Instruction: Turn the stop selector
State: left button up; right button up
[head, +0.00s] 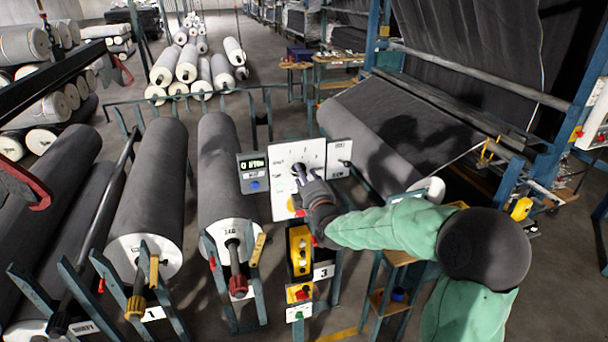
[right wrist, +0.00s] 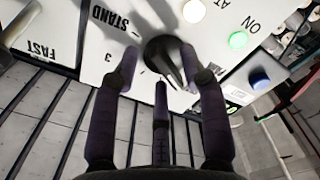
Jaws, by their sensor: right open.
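A white control panel (head: 315,155) stands upright at the middle of the head view. In the right wrist view it fills the top (right wrist: 65,40), with printed words such as STAND, FAST and ON and the number 3. A dark round selector knob (right wrist: 166,50) with a grip ridge is on it. My right gripper (head: 301,172), on a green-sleeved arm from the right, is at the panel face. In the right wrist view its dark fingers (right wrist: 163,68) are apart, on either side of the knob. I cannot tell whether they touch it. My left gripper is not seen.
A grey box with a green display (head: 253,165) is left of the panel. Yellow boxes with buttons (head: 299,250) hang below it. Large grey rolls (head: 220,165) lie on blue stands to the left. A roll and a frame with dark cloth (head: 460,40) stand right.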

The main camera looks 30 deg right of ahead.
jog(key=shift+w, duration=0.2)
grip_shut()
